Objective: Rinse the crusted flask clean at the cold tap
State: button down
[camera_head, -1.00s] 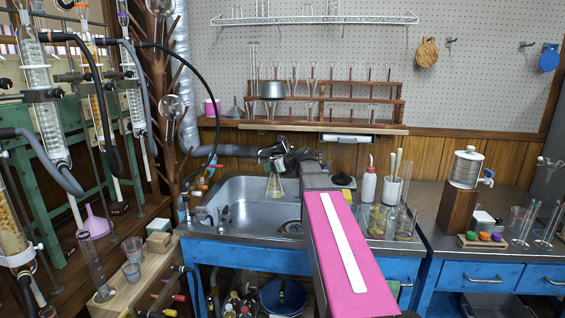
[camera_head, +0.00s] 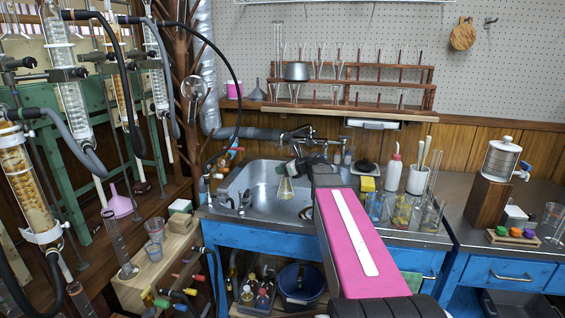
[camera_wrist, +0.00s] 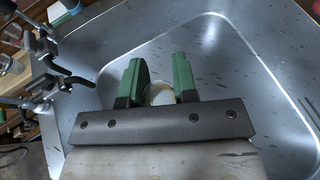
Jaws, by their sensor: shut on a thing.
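My gripper (camera_head: 288,172) is shut on a conical glass flask (camera_head: 286,190), holding it upright over the sink basin. The flask is clear, with a yellowish layer low inside. In the wrist view my green fingers (camera_wrist: 160,82) stand either side of the flask's round pale mouth (camera_wrist: 160,95). The steel sink (camera_head: 250,183) lies below and around it. Dark tap fittings (camera_head: 238,203) stand at the sink's front left edge, and metal fittings show at the left in the wrist view (camera_wrist: 48,88). I cannot tell which is the cold tap. No running water shows.
A glassware rack (camera_head: 350,88) hangs behind. Condensers and hoses (camera_head: 75,95) crowd the left. A wooden bench with beakers (camera_head: 155,240) stands front left.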

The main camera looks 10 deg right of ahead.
aim_at(282, 189)
notch_tip(282, 189, down, 10)
jog(key=shift+r, duration=0.25)
jog(key=shift+w+f, duration=0.2)
jog(key=shift+f, duration=0.15)
jog(key=w, duration=0.9)
jog(key=shift+w+a+f, duration=0.3)
jog(key=shift+f, duration=0.25)
jog(key=c, duration=0.8)
grip_release()
